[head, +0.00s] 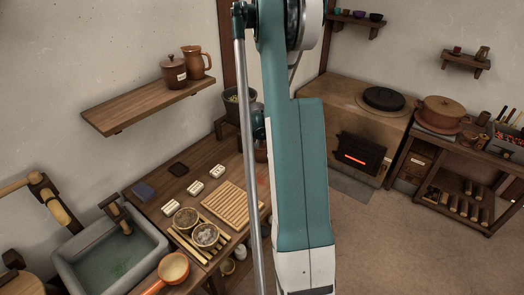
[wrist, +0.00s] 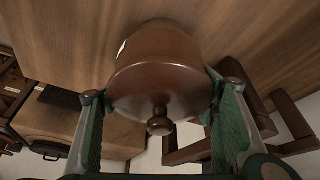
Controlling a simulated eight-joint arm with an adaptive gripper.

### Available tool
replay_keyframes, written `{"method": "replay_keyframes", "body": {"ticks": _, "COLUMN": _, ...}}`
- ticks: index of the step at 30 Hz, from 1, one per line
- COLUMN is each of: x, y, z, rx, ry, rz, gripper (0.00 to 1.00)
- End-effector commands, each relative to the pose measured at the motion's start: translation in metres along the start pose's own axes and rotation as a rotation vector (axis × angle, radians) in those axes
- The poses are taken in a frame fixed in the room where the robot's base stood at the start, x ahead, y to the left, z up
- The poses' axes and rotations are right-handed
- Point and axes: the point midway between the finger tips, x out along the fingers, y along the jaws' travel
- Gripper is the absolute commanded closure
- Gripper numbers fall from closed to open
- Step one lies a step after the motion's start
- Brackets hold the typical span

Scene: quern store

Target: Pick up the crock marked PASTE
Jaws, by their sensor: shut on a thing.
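A glossy brown lidded crock (wrist: 165,50) with a round knob fills the middle of the wrist view. My gripper (wrist: 157,90) is shut on it, with one green-padded finger on each side. A sliver of pale label shows at the crock's upper left edge, but no word can be read. Plain wood lies behind it, and I cannot tell whether the crock touches it.
The wall shelf (head: 140,104) also holds a brown jug (head: 195,63). The workbench (head: 150,179) carries a slatted board (head: 231,204), two bowls and several small white blocks. A sink (head: 108,262) is at left. A stove (head: 345,98) with a glowing opening stands right of my arm.

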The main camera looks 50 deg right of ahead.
Motion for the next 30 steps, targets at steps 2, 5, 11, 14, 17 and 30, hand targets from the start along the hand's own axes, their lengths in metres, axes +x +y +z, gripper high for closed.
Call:
{"method": "replay_keyframes", "body": {"ticks": 2, "x": -0.002, "y": 0.0, "z": -0.001, "rx": 0.0, "ry": 0.0, "rz": 0.0, "gripper": 0.7}}
{"method": "replay_keyframes", "body": {"ticks": 5, "x": -0.005, "y": 0.0, "z": -0.002, "rx": 0.0, "ry": 0.0, "rz": 0.0, "gripper": 0.7}}
{"method": "replay_keyframes", "body": {"ticks": 11, "x": -0.018, "y": 0.0, "z": -0.007, "rx": 0.0, "ry": 0.0, "rz": 0.0, "gripper": 0.7}}
{"method": "replay_keyframes", "body": {"ticks": 14, "x": -0.028, "y": 0.0, "z": -0.012, "rx": 0.0, "ry": 0.0, "rz": 0.0, "gripper": 0.7}}
{"method": "replay_keyframes", "body": {"ticks": 17, "x": -0.04, "y": 0.0, "z": -0.017, "rx": 0.0, "ry": 0.0, "rz": 0.0, "gripper": 0.7}}
{"method": "replay_keyframes", "body": {"ticks": 30, "x": -0.086, "y": 0.0, "z": -0.035, "rx": 0.0, "ry": 0.0, "rz": 0.0, "gripper": 0.7}}
